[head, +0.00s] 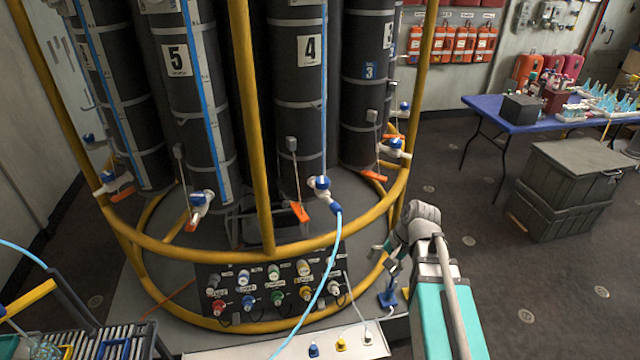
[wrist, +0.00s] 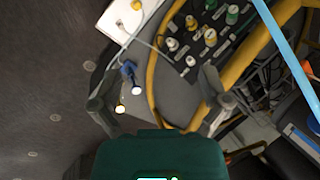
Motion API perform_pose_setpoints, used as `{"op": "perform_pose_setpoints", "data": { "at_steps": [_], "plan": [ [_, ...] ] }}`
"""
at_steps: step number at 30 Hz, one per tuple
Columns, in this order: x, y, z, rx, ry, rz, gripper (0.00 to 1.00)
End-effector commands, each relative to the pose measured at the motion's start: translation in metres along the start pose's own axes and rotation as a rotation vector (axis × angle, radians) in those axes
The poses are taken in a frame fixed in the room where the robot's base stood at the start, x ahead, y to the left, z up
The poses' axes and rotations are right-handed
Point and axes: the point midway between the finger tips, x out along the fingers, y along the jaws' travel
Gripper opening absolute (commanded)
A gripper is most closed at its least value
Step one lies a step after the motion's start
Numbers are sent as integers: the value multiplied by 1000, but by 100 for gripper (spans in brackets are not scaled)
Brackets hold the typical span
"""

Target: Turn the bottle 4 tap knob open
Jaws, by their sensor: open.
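Bottle 4 (head: 296,120) is a tall dark cylinder with a white "4" label, standing inside the yellow frame. Its tap knob (head: 322,182) is blue on a white tap body low on the bottle. A light blue hose (head: 337,235) runs down from the tap; a blue hose also crosses the right of the wrist view (wrist: 285,45). I cannot tell whether the knob shows in the wrist view. My gripper (head: 385,260) is open and empty, below and right of the tap, apart from it. Its two spread fingers show in the wrist view (wrist: 155,98).
The yellow frame rail (head: 220,250) curves around the bottles. A panel with coloured knobs (head: 270,290) sits low in front. A blue stand-like item (head: 388,298) is below my gripper. A blue table (head: 500,118) and grey crates (head: 562,190) stand right; floor between is clear.

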Motion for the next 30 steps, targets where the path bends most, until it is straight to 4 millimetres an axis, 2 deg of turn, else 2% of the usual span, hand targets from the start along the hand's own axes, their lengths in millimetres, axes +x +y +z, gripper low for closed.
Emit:
{"op": "perform_pose_setpoints", "data": {
  "at_steps": [1,8,15,18,24,30],
  "plan": [
    [4,-12,-13,67,-24,-59,96],
    [-3,-65,-45,403,-200,-333,96],
    [-30,-111,-84,726,-476,-567,96],
    [-46,-126,-100,841,-611,-642,96],
    [-78,-143,-126,1003,-853,-733,96],
    [-95,-149,-137,1070,-982,-763,96]
  ]
}}
